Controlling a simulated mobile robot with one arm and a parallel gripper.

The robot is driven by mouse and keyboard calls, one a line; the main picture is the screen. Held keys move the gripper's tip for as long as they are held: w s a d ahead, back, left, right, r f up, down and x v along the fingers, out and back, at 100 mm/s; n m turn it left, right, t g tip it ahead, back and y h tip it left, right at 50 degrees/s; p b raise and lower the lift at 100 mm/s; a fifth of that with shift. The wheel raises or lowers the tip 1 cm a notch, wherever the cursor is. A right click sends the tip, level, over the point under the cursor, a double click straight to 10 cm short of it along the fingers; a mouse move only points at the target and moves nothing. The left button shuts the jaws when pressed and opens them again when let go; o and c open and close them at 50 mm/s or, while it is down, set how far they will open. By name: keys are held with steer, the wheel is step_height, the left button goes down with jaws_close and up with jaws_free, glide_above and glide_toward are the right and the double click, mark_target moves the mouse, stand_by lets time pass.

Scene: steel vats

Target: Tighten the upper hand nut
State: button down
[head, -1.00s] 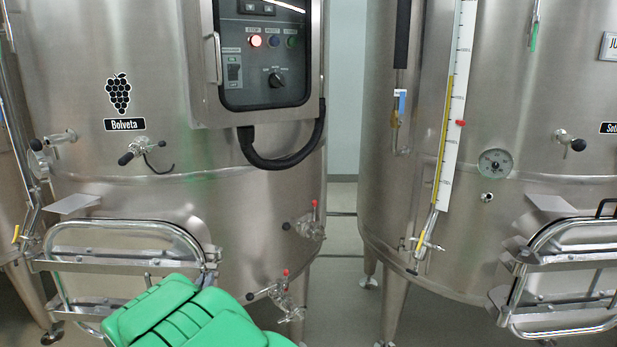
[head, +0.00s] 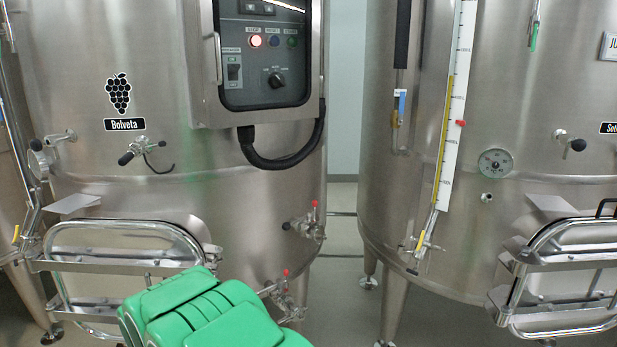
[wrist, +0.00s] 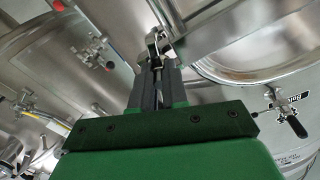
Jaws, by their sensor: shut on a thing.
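My gripper (wrist: 158,88) shows in the wrist view, its dark fingers shut on a small metal piece (wrist: 157,62), which looks like the hand nut; the fingers cover much of it. In the head view my green arm hides the gripper and the nut. The steel hatch (head: 112,238) with its rounded frame and cross bars is low on the left vat. The hatch also shows in the wrist view (wrist: 262,76), right of the fingers. I cannot tell how tight the nut is.
Red-handled valves (head: 310,222) stick out from the left vat, right of my arm. A control box (head: 262,60) with a hanging black cable is above. A second vat (head: 400,205) stands at the right, with a floor gap between.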

steer(key=c, duration=1.4)
jaws_free()
steer(key=s, duration=0.9)
